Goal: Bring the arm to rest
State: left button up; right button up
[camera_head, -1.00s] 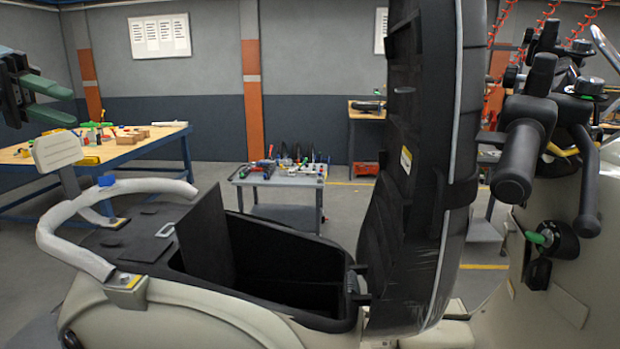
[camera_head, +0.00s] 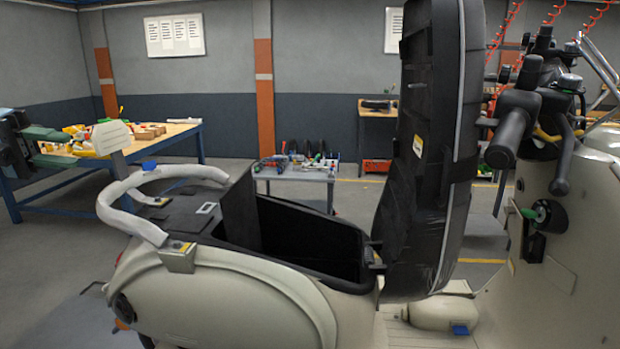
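My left gripper (camera_head: 72,147) is at the left edge of the view, with two dark green fingers apart and nothing between them. It is in the air, left of the scooter and clear of it. The cream scooter (camera_head: 235,290) stands in front of me with its black seat (camera_head: 425,170) raised upright. The storage compartment (camera_head: 320,222) under the seat is open, and its dark inside is hard to make out. My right gripper is not in view.
The scooter's handlebar (camera_head: 512,135) juts up at the right. A wooden-topped workbench (camera_head: 165,140) with tools stands behind at the left. A grey cart (camera_head: 300,174) with tools stands at the back middle. Open floor (camera_head: 50,260) lies left of the scooter.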

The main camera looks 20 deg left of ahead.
pick_arm(q)
jog(key=s+f+n+t+h, duration=0.2)
jog(key=f+n+t+h, duration=0.15)
jog(key=f, duration=1.15)
jog(key=s+f+n+t+h, duration=0.25)
jog(key=f+n+t, duration=0.2)
jog(key=f, duration=1.15)
jog(key=w+d+f+n+t+y, duration=0.2)
jog(key=d+f+n+t+y, duration=0.1)
jog(key=d+f+n+y, duration=0.4)
jog(key=w+d+f+n+t+y, duration=0.3)
jog(key=d+f+n+y, duration=0.1)
jog(key=f+n+y, duration=0.45)
jog(key=s+d+f+n+g+y, duration=0.35)
jog(key=s+d+f+g, duration=0.75)
jog(key=s+d+f, duration=0.4)
jog(key=s+d+f+n+b, duration=0.2)
jog(key=d+f+n, duration=0.3)
jog(key=d, duration=0.6)
jog(key=shift+d, duration=0.35)
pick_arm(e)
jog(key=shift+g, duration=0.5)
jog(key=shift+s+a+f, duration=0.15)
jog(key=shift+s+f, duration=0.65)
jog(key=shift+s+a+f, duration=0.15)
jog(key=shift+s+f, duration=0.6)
